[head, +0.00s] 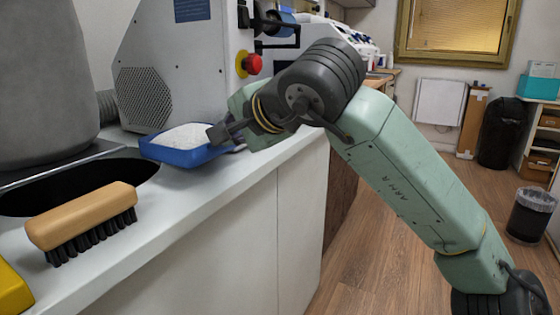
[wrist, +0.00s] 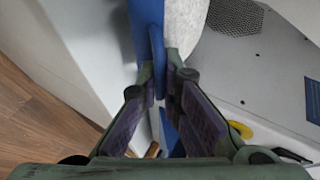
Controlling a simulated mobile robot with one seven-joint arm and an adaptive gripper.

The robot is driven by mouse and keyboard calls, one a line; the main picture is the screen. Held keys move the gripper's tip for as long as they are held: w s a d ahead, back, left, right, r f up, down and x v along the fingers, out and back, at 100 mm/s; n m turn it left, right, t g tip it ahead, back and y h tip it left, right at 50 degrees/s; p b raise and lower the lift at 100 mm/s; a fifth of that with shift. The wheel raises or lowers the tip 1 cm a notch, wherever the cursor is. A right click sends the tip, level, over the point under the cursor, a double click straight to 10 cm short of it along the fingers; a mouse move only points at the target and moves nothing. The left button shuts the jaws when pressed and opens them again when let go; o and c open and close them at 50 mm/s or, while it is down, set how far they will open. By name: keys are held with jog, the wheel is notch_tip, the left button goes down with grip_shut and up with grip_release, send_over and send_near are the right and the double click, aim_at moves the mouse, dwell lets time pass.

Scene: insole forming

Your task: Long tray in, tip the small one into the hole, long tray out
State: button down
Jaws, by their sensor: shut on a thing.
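A small blue tray (head: 190,155) filled with white granules (head: 185,136) is at the counter's edge in front of the grey machine. It looks level; I cannot tell whether it rests on the counter or is just above it. My gripper (head: 218,133) is shut on its right side. In the wrist view my gripper (wrist: 160,72) closes on the blue tray's edge (wrist: 147,25), with the white granules (wrist: 186,25) beside it. The dark round hole (head: 85,184) lies in the counter to the left of the tray. I see no clear long tray.
A wooden brush (head: 83,217) with black bristles lies at the hole's near edge. A yellow thing (head: 12,290) is at the lower left. A grey machine (head: 165,65) with a red button (head: 252,64) stands behind the tray. A large grey drum (head: 45,80) stands behind the hole.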

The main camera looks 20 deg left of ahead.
jog(key=shift+s+a+r+p, duration=0.15)
jog(key=shift+a+r+p, duration=0.5)
jog(key=shift+a, duration=0.05)
jog(key=a+r+h+p, duration=0.1)
jog(key=a+r+p, duration=0.1)
jog(key=p, duration=0.2)
jog(key=a+r+h+p, duration=0.1)
jog(key=a+r+p, duration=0.1)
jog(key=p, duration=0.2)
jog(key=shift+r+n+g, duration=0.25)
jog(key=shift+n+g, duration=0.05)
jog(key=w+a+r+n+g+h+p, duration=0.1)
jog(key=a+r+h+p, duration=0.7)
jog(key=p, duration=1.4)
jog(key=shift+a+r+n+h, duration=0.35)
jog(key=shift+a+r, duration=0.2)
jog(key=shift+a, duration=0.6)
jog(key=shift+w, duration=0.15)
